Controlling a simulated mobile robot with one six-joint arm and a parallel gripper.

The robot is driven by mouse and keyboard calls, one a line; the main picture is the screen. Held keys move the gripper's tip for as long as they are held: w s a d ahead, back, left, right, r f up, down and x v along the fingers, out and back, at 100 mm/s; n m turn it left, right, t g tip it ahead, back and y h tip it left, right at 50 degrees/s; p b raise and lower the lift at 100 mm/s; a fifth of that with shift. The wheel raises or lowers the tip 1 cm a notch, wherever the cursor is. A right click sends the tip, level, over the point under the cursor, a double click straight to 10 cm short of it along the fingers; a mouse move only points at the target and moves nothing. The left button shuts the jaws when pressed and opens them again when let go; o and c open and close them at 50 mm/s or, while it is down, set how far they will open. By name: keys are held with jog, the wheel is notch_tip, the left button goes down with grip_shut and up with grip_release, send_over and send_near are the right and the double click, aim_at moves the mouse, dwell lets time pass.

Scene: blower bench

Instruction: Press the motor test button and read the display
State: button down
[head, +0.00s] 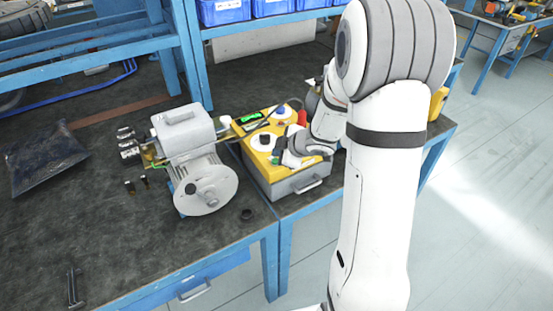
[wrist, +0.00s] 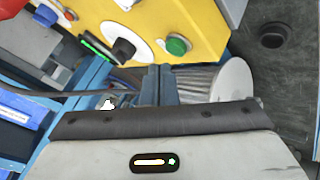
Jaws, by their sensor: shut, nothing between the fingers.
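The yellow test box (head: 252,156) with a grey lower body stands on the bench right of the motor (head: 205,185). Its small display (head: 249,118) is lit green; the reading is too small to make out. In the wrist view the yellow panel (wrist: 203,18) carries a round green button (wrist: 177,45) and a black knob (wrist: 123,49) on a white dial. My gripper (wrist: 160,69) is shut and empty, its fingertips just below the green button in that picture; contact cannot be told. In the head view my gripper (head: 286,157) is over the box's front right part, partly hiding it.
A dark bag (head: 45,158) lies at the bench's left. Small dark parts lie near the motor, and a black ring (head: 247,214) lies before it. A blue shelf frame with blue bins (head: 222,11) stands behind.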

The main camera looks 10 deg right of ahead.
notch_tip(320, 180, up, 5)
jog(key=p, duration=0.4)
jog(key=shift+f+p, duration=0.1)
jog(key=shift+p, duration=0.25)
dwell(0.3)
jog(key=s+d+r+m+h, duration=0.6)
jog(key=s+r+m+h, duration=0.15)
jog(key=r, duration=0.45)
jog(key=s+a+r+m+g+y, duration=0.1)
jog(key=s+a+m+g, duration=0.1)
jog(key=s, duration=0.8)
jog(key=s+a+r+m+g+y, duration=0.1)
jog(key=s+a+m, duration=0.3)
jog(key=s, duration=0.6)
jog(key=shift+s+a+r+m+g+y, duration=0.2)
jog(key=shift+m+g+y, duration=0.25)
jog(key=shift+m+g, duration=0.35)
